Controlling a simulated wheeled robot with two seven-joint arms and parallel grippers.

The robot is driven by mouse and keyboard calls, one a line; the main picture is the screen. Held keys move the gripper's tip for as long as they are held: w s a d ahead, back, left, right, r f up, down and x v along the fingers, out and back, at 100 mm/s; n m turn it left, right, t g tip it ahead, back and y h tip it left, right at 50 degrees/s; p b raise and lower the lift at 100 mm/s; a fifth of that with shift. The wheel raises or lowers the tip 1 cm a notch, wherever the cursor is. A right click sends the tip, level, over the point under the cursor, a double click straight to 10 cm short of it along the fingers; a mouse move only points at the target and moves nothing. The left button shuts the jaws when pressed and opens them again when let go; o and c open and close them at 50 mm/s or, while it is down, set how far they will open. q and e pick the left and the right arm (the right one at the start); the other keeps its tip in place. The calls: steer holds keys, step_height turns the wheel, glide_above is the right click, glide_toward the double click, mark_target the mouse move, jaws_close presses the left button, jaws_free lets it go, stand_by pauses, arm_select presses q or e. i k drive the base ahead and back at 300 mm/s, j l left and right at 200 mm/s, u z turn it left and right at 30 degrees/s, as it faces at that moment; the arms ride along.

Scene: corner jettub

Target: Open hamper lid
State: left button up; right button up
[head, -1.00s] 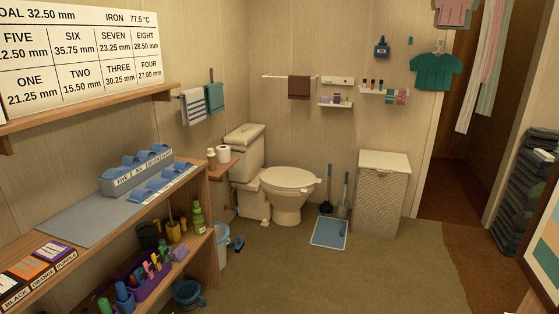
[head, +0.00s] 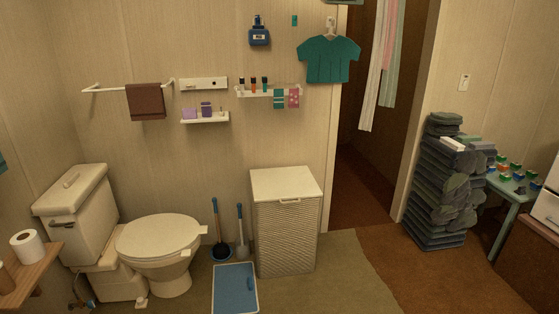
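The hamper (head: 284,238) is a tall, cream box with a woven-looking front, standing against the back wall right of the middle in the head view. Its flat lid (head: 285,183) is shut on top. A small handle (head: 290,201) shows at the lid's front edge. Neither of my grippers is in view.
A toilet (head: 160,245) stands left of the hamper. A plunger (head: 218,240), a brush (head: 241,235) and a blue mat (head: 235,288) are between them. A doorway (head: 370,180) and a dark stack (head: 440,190) are to the right. Floor (head: 345,280) before the hamper is clear.

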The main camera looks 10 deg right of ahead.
mark_target(280, 184)
steer(key=i+l+z, duration=0.1)
steer(key=i, duration=0.5)
steer(key=i+l+z, duration=0.15)
steer(key=i, duration=0.5)
